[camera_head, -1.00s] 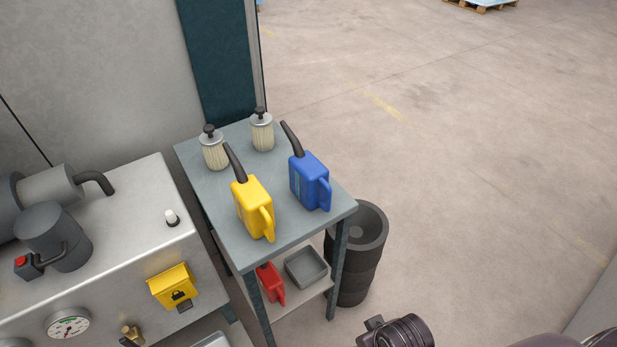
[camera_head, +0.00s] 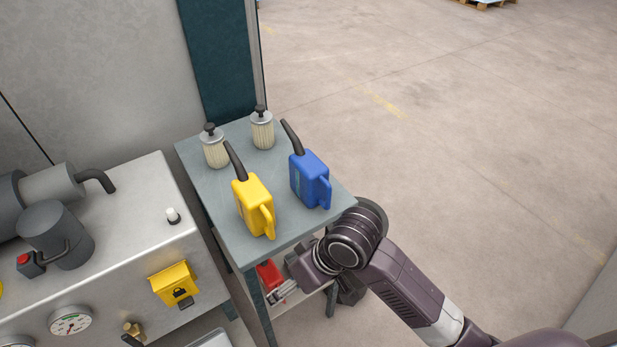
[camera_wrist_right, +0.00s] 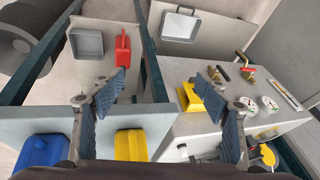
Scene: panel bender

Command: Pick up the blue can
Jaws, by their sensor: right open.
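The blue can (camera_head: 309,180), with a dark spout and a side handle, stands upright on the grey table top near its right edge. It shows partly at the lower left of the right wrist view (camera_wrist_right: 42,151). My right gripper (camera_wrist_right: 163,82) is open with nothing between its fingers. In the head view my right gripper (camera_head: 282,291) is in front of the table, lower than its top and apart from the blue can. My left gripper is not in view.
A yellow can (camera_head: 253,206) stands left of the blue can, with two filters (camera_head: 262,131) behind. A red can (camera_wrist_right: 122,50) and a grey tray (camera_wrist_right: 87,43) are on the lower shelf. A machine (camera_head: 120,235) stands left. The floor at right is clear.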

